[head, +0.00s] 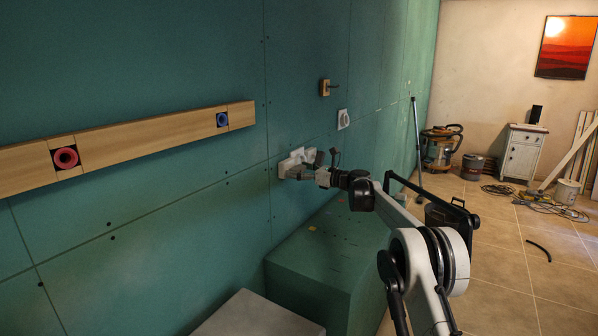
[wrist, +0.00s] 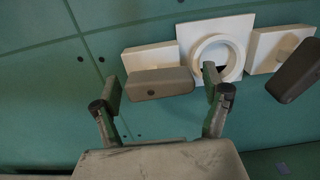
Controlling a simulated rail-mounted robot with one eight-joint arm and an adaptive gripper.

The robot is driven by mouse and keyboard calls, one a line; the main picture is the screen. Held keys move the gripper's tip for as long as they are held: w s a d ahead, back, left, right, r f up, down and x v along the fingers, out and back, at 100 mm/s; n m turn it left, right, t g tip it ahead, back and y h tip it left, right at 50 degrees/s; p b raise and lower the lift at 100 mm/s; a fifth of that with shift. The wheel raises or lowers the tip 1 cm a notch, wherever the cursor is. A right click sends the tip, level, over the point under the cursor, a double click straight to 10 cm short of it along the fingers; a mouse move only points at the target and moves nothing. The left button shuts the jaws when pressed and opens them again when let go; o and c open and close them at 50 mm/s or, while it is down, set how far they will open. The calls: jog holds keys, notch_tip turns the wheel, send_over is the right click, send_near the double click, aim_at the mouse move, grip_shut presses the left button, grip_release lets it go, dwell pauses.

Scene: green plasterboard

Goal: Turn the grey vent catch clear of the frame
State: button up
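The white square vent frame (wrist: 232,24) with a round ring stands on the green wall in the wrist view, between two white blocks (wrist: 138,56). One grey catch (wrist: 160,83) lies nearly level in front of the left block, its right end reaching the frame's lower left edge. A second grey bar (wrist: 294,72) slants at the right, in front of the right block. My gripper (wrist: 163,85) is open, its fingers at either end of the level catch; contact cannot be told. In the head view my gripper (head: 308,168) partly hides the vent (head: 291,160).
A wooden rail (head: 150,137) with a red ring (head: 66,158) and a blue ring (head: 222,119) runs along the wall at left. A wooden block with a hook (head: 325,88) and a white plate (head: 343,119) sit above the vent. A green box (head: 310,272) stands below.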

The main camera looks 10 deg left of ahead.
jog(key=c, duration=1.1)
jog(key=shift+n, duration=0.3)
jog(key=n+b, duration=0.1)
jog(key=n, duration=0.4)
jog(key=shift+r+b, duration=0.2)
jog(key=shift+b, duration=0.2)
jog(key=n, duration=0.6)
jog(key=shift+s+a+r+b, duration=0.1)
jog(key=shift+s+r+b, duration=0.1)
jog(key=shift+b, duration=0.2)
jog(key=shift+n, duration=0.3)
jog(key=o, duration=1.2)
jog(key=shift+c, duration=0.2)
